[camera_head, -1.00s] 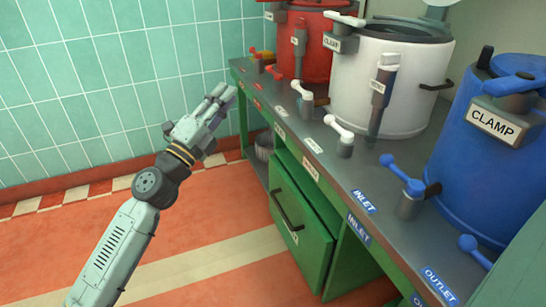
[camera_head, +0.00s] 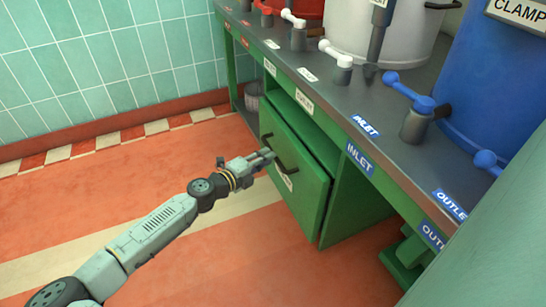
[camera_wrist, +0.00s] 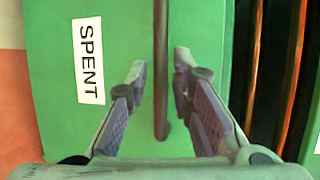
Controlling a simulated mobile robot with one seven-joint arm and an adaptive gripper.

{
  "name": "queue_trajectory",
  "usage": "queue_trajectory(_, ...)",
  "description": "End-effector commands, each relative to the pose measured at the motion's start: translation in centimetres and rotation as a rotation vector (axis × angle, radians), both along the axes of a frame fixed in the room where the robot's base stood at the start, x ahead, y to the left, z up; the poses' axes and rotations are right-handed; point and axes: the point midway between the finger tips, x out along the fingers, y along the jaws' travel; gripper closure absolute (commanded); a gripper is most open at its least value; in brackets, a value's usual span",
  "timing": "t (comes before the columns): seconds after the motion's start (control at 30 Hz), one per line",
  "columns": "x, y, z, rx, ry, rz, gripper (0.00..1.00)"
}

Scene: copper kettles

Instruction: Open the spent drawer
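The spent drawer (camera_head: 292,195) is a green front under the bench. It stands somewhat out from the cabinet at its upper edge. Its label reads SPENT in the wrist view (camera_wrist: 88,62). A dark bar handle (camera_head: 280,153) crosses the drawer front; it also shows in the wrist view (camera_wrist: 161,70). My gripper (camera_head: 268,156) is at the handle. In the wrist view my gripper (camera_wrist: 160,85) is open, with one finger on each side of the bar and gaps between bar and fingers.
The grey bench top (camera_head: 345,100) overhangs the drawer and carries a white kettle (camera_head: 400,35), a blue kettle (camera_head: 490,80) and several valve levers. A metal bucket (camera_head: 252,97) stands under the bench. The orange floor (camera_head: 210,265) before the drawer is clear.

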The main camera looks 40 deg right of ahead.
Motion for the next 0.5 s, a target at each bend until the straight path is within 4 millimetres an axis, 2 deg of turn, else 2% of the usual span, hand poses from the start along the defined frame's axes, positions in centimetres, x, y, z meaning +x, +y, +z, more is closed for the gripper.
queue_trajectory(0.03,0.0,-1.0,-0.4,0.0,0.0,-0.003,0.79)
queue_trajectory(0.2,0.5,-3.1,-0.7,0.0,0.0,-0.001,0.79)
queue_trajectory(0.5,0.7,-4.0,-0.7,-0.001,0.001,0.001,0.79)
